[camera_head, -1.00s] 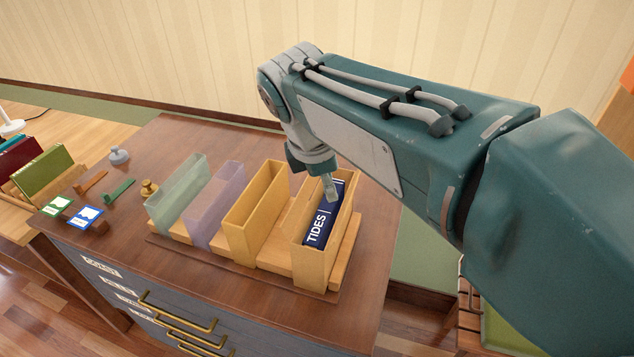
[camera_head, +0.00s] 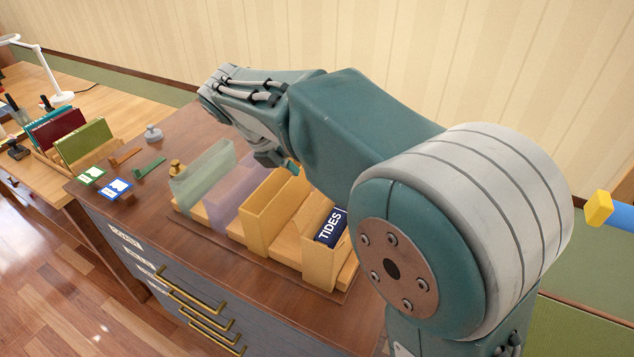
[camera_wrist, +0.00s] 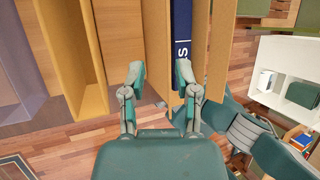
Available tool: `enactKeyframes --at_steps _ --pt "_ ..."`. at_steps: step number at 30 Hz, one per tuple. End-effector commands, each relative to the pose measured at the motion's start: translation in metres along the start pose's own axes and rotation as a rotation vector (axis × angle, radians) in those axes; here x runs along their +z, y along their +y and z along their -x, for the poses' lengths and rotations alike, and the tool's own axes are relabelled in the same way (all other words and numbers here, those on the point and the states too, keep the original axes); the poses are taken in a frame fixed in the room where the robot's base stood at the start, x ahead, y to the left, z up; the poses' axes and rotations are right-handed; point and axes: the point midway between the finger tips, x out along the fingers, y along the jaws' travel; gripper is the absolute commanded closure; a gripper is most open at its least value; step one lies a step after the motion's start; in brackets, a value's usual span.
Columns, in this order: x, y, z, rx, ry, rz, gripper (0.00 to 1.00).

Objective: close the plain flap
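A dark blue book marked TIDES (camera_head: 331,228) stands in the rightmost wood-coloured holder (camera_head: 318,268), partly hidden by my arm. Its spine also shows in the wrist view (camera_wrist: 181,38). Left of it stand a plain yellow holder (camera_head: 262,228), a purple translucent one (camera_head: 226,205) and a green translucent one (camera_head: 190,185). I cannot tell which panel is the plain flap. In the wrist view my gripper (camera_wrist: 160,76) is open and empty, its fingers apart near the book's holder; contact is unclear. In the head view its fingers are mostly hidden.
The dark wooden cabinet top (camera_head: 150,215) holds a brass weight (camera_head: 177,169), a grey weight (camera_head: 153,134) and blue (camera_head: 115,189) and green (camera_head: 91,176) cards. A lighter desk with books (camera_head: 84,142) and a lamp (camera_head: 60,98) stands at left. Brass handles (camera_head: 200,310) front the cabinet.

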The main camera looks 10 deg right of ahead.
Motion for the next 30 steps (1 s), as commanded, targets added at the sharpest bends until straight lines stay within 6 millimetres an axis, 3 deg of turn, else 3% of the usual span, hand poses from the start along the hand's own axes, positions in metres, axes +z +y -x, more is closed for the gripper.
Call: enactKeyframes --at_steps 3,9,21,24,30 --pt "0.001 -0.004 -0.025 -0.001 0.004 -0.003 0.60" --pt "0.001 -0.004 -0.053 0.002 0.003 -0.005 0.60" --pt "0.000 0.000 -0.061 0.002 0.000 -0.003 0.60" --pt "0.000 -0.001 -0.061 0.002 0.001 -0.004 1.00" --pt "0.001 -0.002 -0.061 0.003 0.002 -0.004 1.00"
